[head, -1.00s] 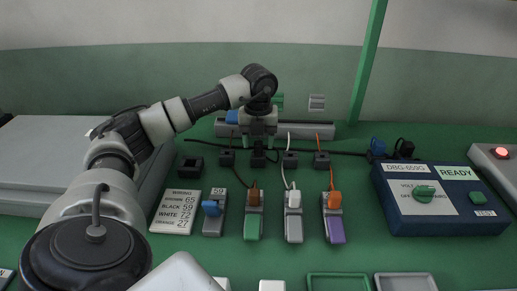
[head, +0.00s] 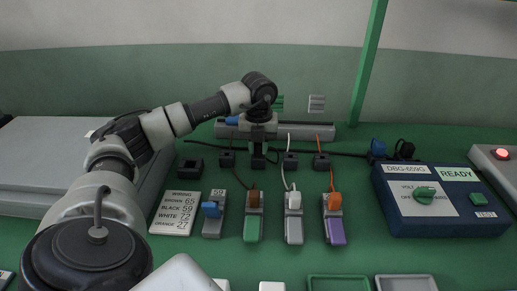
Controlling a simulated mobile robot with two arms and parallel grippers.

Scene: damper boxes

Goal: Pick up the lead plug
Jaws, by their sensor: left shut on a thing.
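My right gripper is not in view.
Several grey damper boxes stand in front, one with a blue top (head: 211,209). A wiring card (head: 175,213) lies left of them. A blue tester box (head: 440,205) marked READY is at the right. The grey rail (head: 312,131) is behind. Trays (head: 339,277) lie at the front edge.

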